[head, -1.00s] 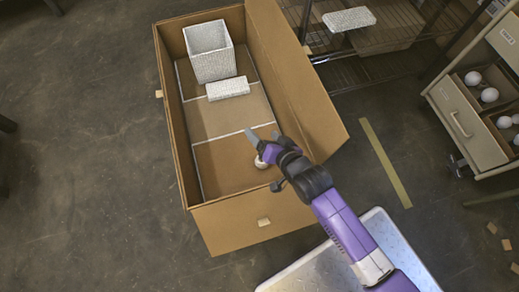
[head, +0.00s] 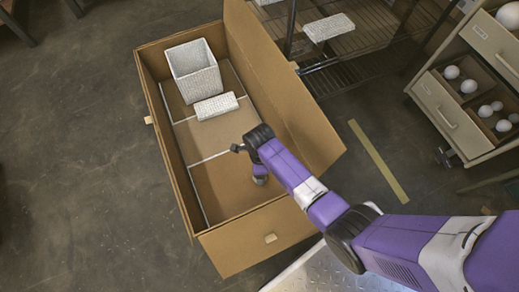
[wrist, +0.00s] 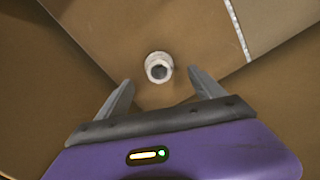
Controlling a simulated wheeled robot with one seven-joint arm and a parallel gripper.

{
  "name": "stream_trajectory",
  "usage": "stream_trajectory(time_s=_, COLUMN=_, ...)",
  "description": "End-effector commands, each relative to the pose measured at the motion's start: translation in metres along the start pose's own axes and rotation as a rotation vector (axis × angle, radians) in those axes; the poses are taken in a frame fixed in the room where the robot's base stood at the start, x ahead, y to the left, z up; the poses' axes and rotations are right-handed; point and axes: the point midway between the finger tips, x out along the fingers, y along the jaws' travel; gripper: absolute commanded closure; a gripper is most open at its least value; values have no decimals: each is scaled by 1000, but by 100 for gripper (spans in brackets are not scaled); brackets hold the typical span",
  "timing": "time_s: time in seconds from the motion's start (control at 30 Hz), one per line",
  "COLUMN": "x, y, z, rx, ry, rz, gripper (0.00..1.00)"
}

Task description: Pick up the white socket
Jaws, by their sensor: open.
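The white socket (wrist: 158,67) stands on the box floor in the wrist view, a short round piece with a dark opening facing the camera. It lies just ahead of and between the fingertips of my gripper (wrist: 161,78), which is open and empty, with the fingers spread to either side. In the head view my gripper (head: 260,178) is low in the near part of the cardboard box (head: 235,240), pointing down. My arm hides the socket there, or nearly so. I cannot tell the exact height of the fingertips above it.
A white textured square bin (head: 196,75) and a white textured block (head: 216,107) sit at the far end of the box. The box walls rise close around my gripper. A shelf rack stands behind, and a drawer cabinet (head: 455,115) with white bulbs is at the right.

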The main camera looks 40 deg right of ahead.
Motion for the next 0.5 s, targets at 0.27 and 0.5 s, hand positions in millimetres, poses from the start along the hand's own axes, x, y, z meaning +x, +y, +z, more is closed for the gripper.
stream_trajectory(time_s=0.27, x=25, y=0, z=0, rx=-2, ry=-1, rz=-2, gripper=22)
stream_trajectory(time_s=0.5, x=53, y=1, z=0, rx=-2, ry=-1, rz=-2, gripper=22)
